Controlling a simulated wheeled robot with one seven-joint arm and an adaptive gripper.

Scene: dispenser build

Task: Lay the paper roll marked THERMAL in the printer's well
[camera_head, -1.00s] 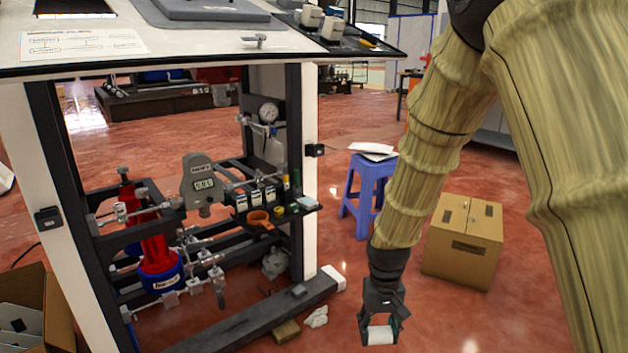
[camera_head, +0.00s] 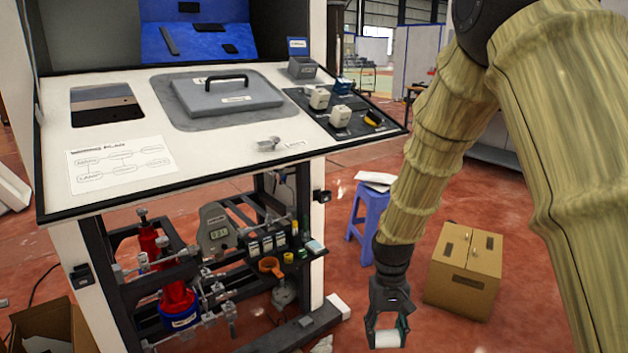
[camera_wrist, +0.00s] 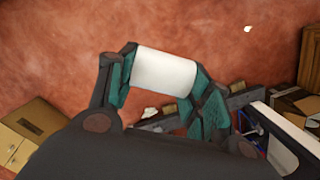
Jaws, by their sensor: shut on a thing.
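My gripper (camera_head: 386,322) hangs low over the red floor, right of the dispenser cabinet, shut on a white paper roll (camera_head: 387,338). In the wrist view the roll (camera_wrist: 165,73) lies crosswise between the two green finger pads. No THERMAL mark can be read on the side that shows. On the cabinet's sloping white top (camera_head: 218,150), a dark rectangular opening (camera_head: 100,92) is at the left. I cannot tell for sure which part is the printer's well. The top is up and left of my gripper, well apart from it.
A grey lidded plate with a handle (camera_head: 232,94) is mid-top. Two white blocks (camera_head: 319,98) sit on a dark panel at its right. A blue stool (camera_head: 367,218) and cardboard box (camera_head: 464,270) stand near my arm. Pipes and a red cylinder (camera_head: 150,240) fill the frame below.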

